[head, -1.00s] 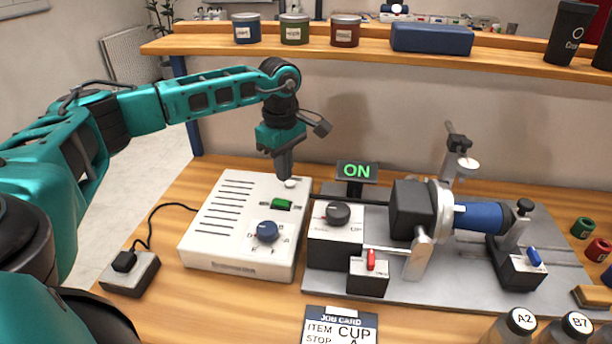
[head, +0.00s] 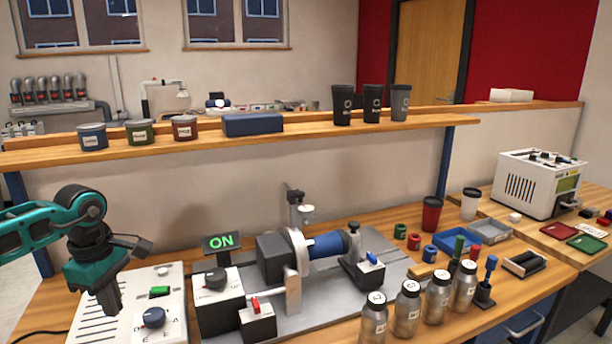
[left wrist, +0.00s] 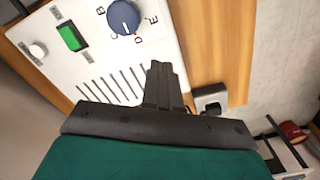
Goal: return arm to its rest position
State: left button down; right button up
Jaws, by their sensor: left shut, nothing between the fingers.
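My left gripper (head: 113,308) hangs at the lower left of the head view, fingers pointing down, over or just in front of the white control box (head: 92,327). It is shut and empty. In the left wrist view its closed fingers (left wrist: 163,75) point toward the box's slotted top, beside the blue dial (left wrist: 124,17) and the green switch (left wrist: 72,37). I cannot tell how far the fingertips are above the box. My right gripper is not in view.
Right of the box stands the marking machine with a blue cup (head: 325,245) clamped in it and a lit ON sign (head: 221,242). Several bottles (head: 408,308) line the front edge. A wooden shelf (head: 300,130) spans the back.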

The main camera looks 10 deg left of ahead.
pick_arm(q)
jog(key=w+d+f+n+t+h, duration=0.2)
jog(key=d+h, duration=0.7)
jog(key=d, duration=1.5)
jog(key=s+d+r+n+t+h, duration=0.2)
jog(key=d+r+n+t+h, duration=0.5)
jog(key=d+r+n+t, duration=0.6)
jog(key=s+a+f+n+y, duration=0.1)
jog(key=a+f+n+y, duration=0.55)
jog(key=n, duration=0.65)
jog(key=s+a+f+n+y, duration=0.2)
jog(key=a+f+n+y, duration=0.2)
jog(key=a+n+y, duration=0.7)
jog(key=s+f+n+g+h, duration=0.1)
jog(key=s+f+n+g, duration=0.55)
jog(key=s, duration=0.45)
jog(key=s+f+n+g+h, duration=0.1)
jog(key=s+f+n+g, duration=0.5)
jog(key=s, duration=0.5)
jog(key=w+d+f+t+h, duration=0.1)
jog(key=w+d+f+t, duration=0.2)
jog(key=w+f+t, duration=0.5)
notch_tip(320, 180, down, 2)
jog(key=shift+d, duration=0.15)
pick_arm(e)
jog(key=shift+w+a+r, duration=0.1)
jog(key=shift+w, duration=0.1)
